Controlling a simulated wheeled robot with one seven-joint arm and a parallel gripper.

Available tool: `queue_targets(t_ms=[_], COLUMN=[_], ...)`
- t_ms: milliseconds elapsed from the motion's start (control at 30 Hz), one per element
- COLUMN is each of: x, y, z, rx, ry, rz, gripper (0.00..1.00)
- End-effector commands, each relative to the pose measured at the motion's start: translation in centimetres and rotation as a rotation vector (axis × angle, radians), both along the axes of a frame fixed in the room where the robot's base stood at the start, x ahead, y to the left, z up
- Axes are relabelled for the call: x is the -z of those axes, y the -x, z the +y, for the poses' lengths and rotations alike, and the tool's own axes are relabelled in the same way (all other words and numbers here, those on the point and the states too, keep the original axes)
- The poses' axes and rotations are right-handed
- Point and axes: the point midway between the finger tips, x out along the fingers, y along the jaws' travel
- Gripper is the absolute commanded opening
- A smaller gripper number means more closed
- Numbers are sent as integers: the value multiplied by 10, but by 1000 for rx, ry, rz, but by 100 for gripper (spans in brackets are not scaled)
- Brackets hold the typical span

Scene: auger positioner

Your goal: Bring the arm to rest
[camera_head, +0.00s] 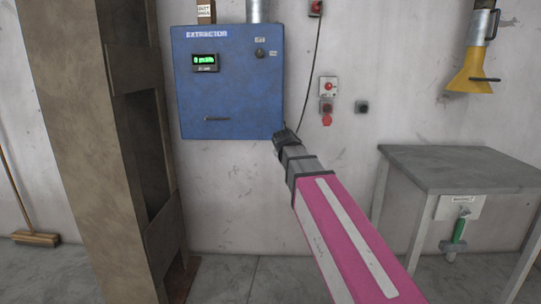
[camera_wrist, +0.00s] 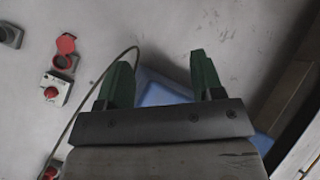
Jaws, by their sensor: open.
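My gripper (camera_wrist: 160,82) is open in the wrist view, with its two dark green fingers apart and nothing held between them. In the head view my gripper (camera_head: 284,133) is small and dark at the end of my pink and grey arm, in front of the lower right corner of the blue extractor box (camera_head: 228,105). My arm reaches up and to the left from the lower right. In the wrist view part of the blue box (camera_wrist: 160,92) shows between and behind the fingers. The gap between gripper and box cannot be told.
A brown steel column (camera_head: 95,150) stands at left, a broom (camera_head: 36,238) beyond it. A grey table (camera_head: 460,170) with a green-handled valve (camera_head: 459,230) is at right, below a yellow hood (camera_head: 470,75). A red socket (camera_head: 326,104) and a hanging cable (camera_head: 312,70) are on the wall.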

Motion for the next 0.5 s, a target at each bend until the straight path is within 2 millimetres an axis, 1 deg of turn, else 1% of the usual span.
queue_targets(t_ms=[33,100,167,200,267,300,367,400,500], x=[26,57,83,100,125,141,165,180,217], y=[9,19,29,36,47,55,69,78,102], z=[-10,-21,-31,-36,-45,-51,-59,-64,-77], rx=[24,57,86,106,137,158,190,211,268], ry=[-20,-53,-82,-99,-126,-145,-173,-190,-236], rz=[43,101,149,183,230,264,311,344,424], gripper=[61,61,61,61,61,61,61,61,61])
